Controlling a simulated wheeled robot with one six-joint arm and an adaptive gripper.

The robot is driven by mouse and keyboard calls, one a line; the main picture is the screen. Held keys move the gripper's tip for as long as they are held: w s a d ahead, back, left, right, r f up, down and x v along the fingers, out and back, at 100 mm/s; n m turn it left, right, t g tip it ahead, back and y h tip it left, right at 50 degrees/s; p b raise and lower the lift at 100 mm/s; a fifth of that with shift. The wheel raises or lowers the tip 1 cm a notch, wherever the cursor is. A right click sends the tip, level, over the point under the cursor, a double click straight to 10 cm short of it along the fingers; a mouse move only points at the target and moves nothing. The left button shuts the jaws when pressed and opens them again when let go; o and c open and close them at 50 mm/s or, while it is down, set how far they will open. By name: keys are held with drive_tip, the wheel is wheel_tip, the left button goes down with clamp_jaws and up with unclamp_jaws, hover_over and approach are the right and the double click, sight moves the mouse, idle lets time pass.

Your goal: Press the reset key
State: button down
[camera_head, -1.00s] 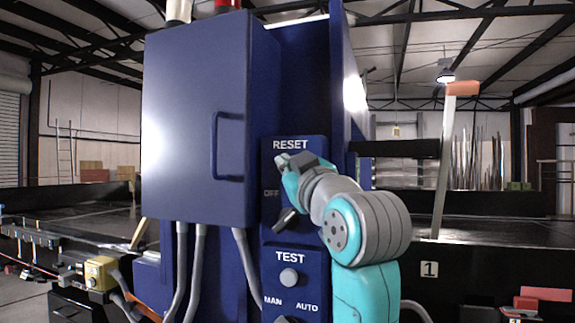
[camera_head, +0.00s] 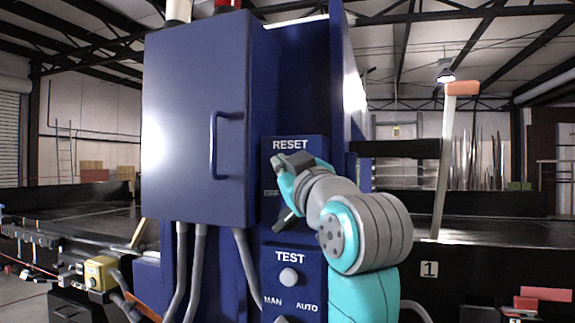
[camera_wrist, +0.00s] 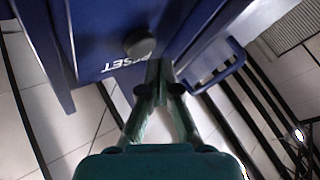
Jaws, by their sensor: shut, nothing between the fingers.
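The reset key is a round grey button (camera_wrist: 140,42) on the blue panel, beside the upside-down RESET lettering in the wrist view. In the head view the RESET label (camera_head: 290,145) shows, but my arm hides the button below it. My gripper (camera_wrist: 158,76) is shut and empty. In the wrist view its fingertips lie near the button and the lettering, apart from the button in the picture; I cannot tell the depth gap. In the head view my gripper's end (camera_head: 281,170) is in front of the panel, just under the label.
A blue cabinet with a handle (camera_head: 215,145) stands left of the panel. A dark selector lever (camera_head: 285,220) is below my gripper, and a grey TEST button (camera_head: 289,277) lower still. Grey conduits (camera_head: 190,265) run down from the cabinet. A conveyor (camera_head: 490,232) stretches to the right.

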drive_tip(key=shift+s, duration=0.1)
drive_tip(key=shift+s+a, duration=0.3)
drive_tip(key=shift+s, duration=0.45)
drive_tip(key=shift+s+a, duration=0.25)
drive_tip(key=shift+s, duration=0.55)
drive_tip(key=shift+s+a, duration=0.3)
drive_tip(key=shift+s, duration=0.45)
